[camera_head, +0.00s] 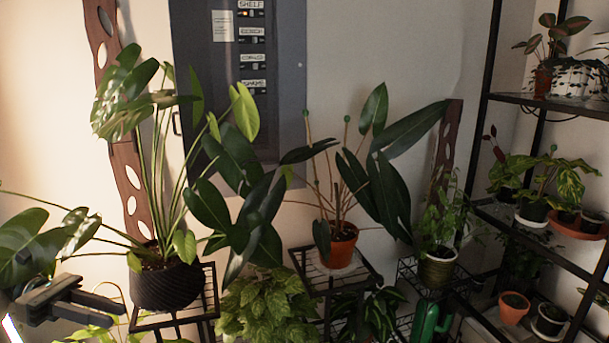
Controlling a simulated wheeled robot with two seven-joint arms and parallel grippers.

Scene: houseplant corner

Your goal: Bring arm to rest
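My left gripper (117,314) is in the lower left corner of the head view. Its two dark fingers point right, with a gap between them and nothing held. It is in front of and left of the black ribbed pot (167,287), apart from it as far as I can see. My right gripper and arm are not in view. Most of my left arm is outside the picture.
The ribbed pot's tall plant stands on a wire stand (207,290). An orange pot (336,247) with a dark-leaved plant stands mid-picture. A black shelf rack (552,101) with several pots is at right. A switch panel (239,62) is on the wall. Leaves crowd the left edge.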

